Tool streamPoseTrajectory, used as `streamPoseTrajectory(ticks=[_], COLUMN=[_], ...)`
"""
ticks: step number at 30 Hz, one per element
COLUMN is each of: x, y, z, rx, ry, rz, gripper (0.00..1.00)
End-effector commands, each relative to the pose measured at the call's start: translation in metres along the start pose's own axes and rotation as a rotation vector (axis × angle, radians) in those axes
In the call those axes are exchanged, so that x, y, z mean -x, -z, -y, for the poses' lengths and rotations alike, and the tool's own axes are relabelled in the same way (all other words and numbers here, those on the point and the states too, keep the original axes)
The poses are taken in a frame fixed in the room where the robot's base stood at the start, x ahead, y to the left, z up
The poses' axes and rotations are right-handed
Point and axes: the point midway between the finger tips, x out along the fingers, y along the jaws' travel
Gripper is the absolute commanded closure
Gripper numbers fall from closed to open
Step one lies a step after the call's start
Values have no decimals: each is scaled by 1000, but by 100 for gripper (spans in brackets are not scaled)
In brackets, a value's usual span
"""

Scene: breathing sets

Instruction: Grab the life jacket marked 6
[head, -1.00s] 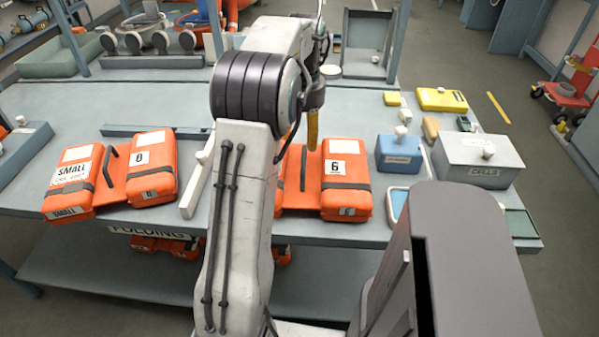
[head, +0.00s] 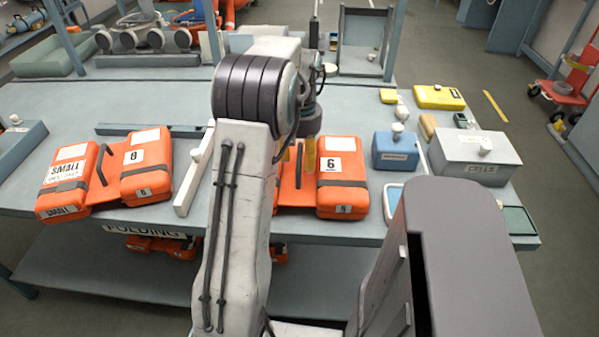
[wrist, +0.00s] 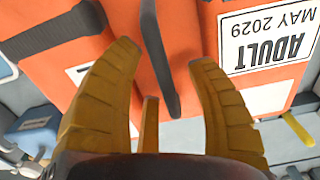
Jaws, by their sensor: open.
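The orange life jacket marked 6 (head: 343,183) lies folded on the blue-grey bench, its left half mostly hidden behind my arm. A dark strap handle (wrist: 158,60) stands along its middle. In the wrist view, the jacket (wrist: 190,50) fills the upper picture, with an ADULT, MAY 2029 label upside down on its right half. My gripper (wrist: 163,60) is open, its yellow fingers pointing at the jacket on either side of the handle, apart from it in the picture. In the head view, the gripper (head: 298,158) is partly hidden by my arm; whether its fingers touch the jacket is unclear.
Another orange jacket (head: 148,182), marked SMALL and a digit like 8 or 0, lies left, past a white bar (head: 192,172). A blue box (head: 396,152) and a grey CELLS box (head: 476,150) stand right. More orange jackets lie on the lower shelf.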

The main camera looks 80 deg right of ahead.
Motion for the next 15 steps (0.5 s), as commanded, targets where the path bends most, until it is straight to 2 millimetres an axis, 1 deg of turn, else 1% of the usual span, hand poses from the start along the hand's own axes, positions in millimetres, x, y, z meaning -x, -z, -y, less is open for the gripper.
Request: streamPoseTrajectory(ticks=[4,5,15], x=[0,0,0], y=[0,0,0], z=[0,0,0], rx=[0,0,0], ry=[0,0,0], rz=[0,0,1], gripper=[49,46,76])
